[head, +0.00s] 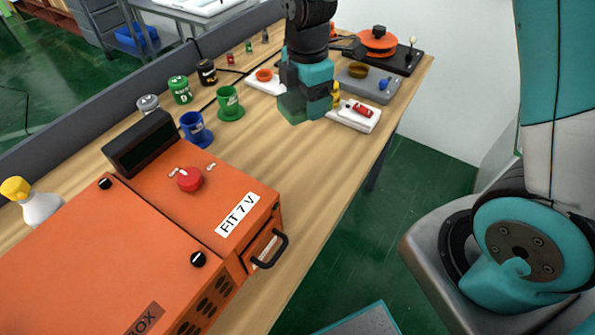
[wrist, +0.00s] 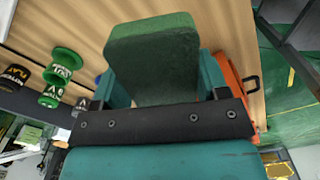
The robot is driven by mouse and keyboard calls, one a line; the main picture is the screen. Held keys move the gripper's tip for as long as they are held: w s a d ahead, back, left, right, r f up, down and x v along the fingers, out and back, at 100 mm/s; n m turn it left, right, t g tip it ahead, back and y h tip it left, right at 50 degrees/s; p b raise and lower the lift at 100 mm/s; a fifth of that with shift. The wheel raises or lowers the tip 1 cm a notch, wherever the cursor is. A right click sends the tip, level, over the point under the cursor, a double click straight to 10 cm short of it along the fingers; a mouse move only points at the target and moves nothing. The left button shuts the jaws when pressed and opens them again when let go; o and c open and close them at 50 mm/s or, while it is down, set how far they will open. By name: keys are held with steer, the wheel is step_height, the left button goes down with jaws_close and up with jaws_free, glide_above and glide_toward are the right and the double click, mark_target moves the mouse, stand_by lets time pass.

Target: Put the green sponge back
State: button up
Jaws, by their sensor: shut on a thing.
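The green sponge (wrist: 152,62) is a dark green block held between the fingers of my gripper (wrist: 163,88), seen large in the wrist view. In the head view my gripper (head: 306,105) is above the wooden table, and the green sponge (head: 291,107) shows at its lower end. My gripper is shut on the sponge. The sponge appears to be held above the table, near the white boards and the green cup. No place marked for the sponge can be made out.
An orange box (head: 110,262) with a red knob fills the near table. A blue cup (head: 196,130) and a green cup (head: 229,103) stand left of my gripper, with several jars behind. A white board (head: 345,121) and grey board (head: 362,85) lie right. The front middle of the table (head: 290,160) is clear.

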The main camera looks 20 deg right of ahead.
mark_target(298, 167)
steer(key=r+n, duration=0.1)
steer(key=a+r+n, duration=0.1)
steer(key=n, duration=0.1)
steer(key=s+r+n, duration=0.1)
steer(key=shift+a+r+n+b, duration=0.15)
steer(key=shift+a+n+b, duration=0.15)
steer(key=shift+a+b, duration=0.1)
steer(key=shift+n, duration=0.3)
step_height(298, 167, down, 20)
steer(key=shift+r+p, duration=0.2)
steer(key=shift+p, duration=0.85)
steer(key=shift+f, duration=0.1)
steer(key=shift+f, duration=0.15)
steer(key=o, duration=0.9)
steer(key=shift+r, duration=0.2)
